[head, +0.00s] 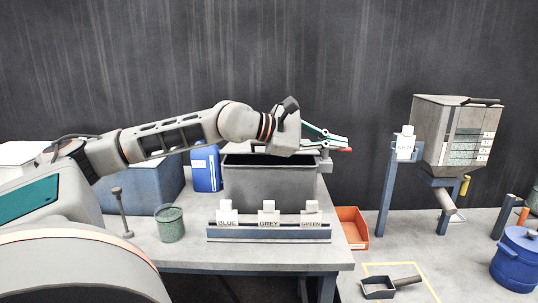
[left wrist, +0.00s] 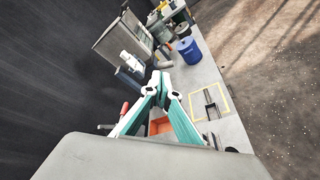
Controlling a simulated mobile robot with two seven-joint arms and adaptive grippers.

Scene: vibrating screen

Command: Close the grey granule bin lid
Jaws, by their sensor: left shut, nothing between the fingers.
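The grey granule bin (head: 268,188) stands on the table behind the row of labels, and its dark inside shows below my left forearm. A pale strip along its back rim may be part of the lid; my arm hides most of that area, so I cannot tell the lid's angle. My left gripper (head: 340,143) is above the bin's right end, pointing right, shut and empty. In the left wrist view its teal fingers (left wrist: 160,80) meet at the tips. A red-tipped part (left wrist: 125,108) shows beside them; contact cannot be told. My right gripper is out of view.
A rack labelled BLUE, GREY and GREEN (head: 268,233) stands in front of the bin. A green cup (head: 170,224), a blue container (head: 206,168) and a blue-grey bin (head: 140,185) are left. Right are an orange tray (head: 353,226), a scoop (head: 378,288), a hopper (head: 455,135) and a blue pot (head: 517,260).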

